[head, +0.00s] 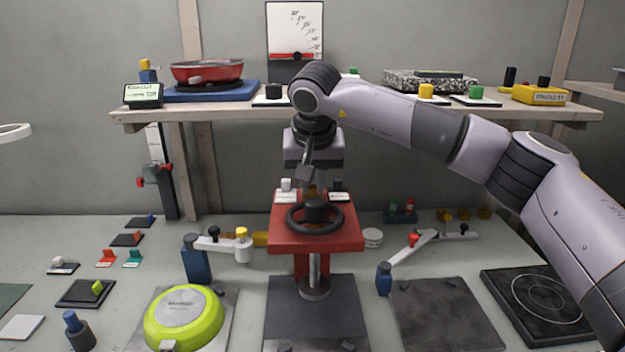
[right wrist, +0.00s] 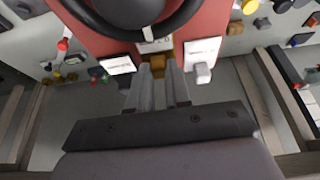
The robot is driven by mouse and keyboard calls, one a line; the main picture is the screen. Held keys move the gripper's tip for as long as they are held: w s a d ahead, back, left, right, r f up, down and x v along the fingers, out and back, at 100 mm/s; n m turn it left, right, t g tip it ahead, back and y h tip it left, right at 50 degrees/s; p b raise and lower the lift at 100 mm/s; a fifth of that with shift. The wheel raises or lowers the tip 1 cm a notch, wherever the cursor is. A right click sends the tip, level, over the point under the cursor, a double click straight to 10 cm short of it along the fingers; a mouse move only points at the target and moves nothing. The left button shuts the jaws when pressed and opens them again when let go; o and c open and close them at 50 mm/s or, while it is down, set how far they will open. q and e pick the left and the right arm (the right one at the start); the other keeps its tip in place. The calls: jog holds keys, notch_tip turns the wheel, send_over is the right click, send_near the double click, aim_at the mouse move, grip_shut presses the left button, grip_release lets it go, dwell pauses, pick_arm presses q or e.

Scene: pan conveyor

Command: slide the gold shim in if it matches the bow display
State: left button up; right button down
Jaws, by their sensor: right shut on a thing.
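My right gripper (head: 311,180) is behind the black handwheel of the red press (head: 338,240). In the right wrist view its fingers (right wrist: 158,78) are shut on a small gold block, which looks like the gold shim (right wrist: 157,63). The shim is at the press's back edge, in front of a white label (right wrist: 155,46); I cannot tell if it touches the press or is in a slot. A small display with green text (head: 143,95) stands at the shelf's left end, its text too small to read. I cannot tell if it is the bow display. My left gripper is not in view.
A white gauge board (head: 295,25) with a red bar stands behind the shelf (head: 220,114). White and black-knobbed cards (right wrist: 202,52) (right wrist: 118,65) flank the shim on the press. A green pan (head: 183,315) lies upside down at front left. The arm's side is close to the shelf.

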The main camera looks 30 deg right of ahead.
jog(key=c, duration=1)
grip_release()
jog(key=shift+s+a, duration=0.1)
jog(key=shift+s, duration=0.05)
jog(key=shift+c, duration=0.2)
jog(key=v, duration=0.7)
jog(key=shift+b, duration=0.3)
jog(key=shift+r, duration=0.1)
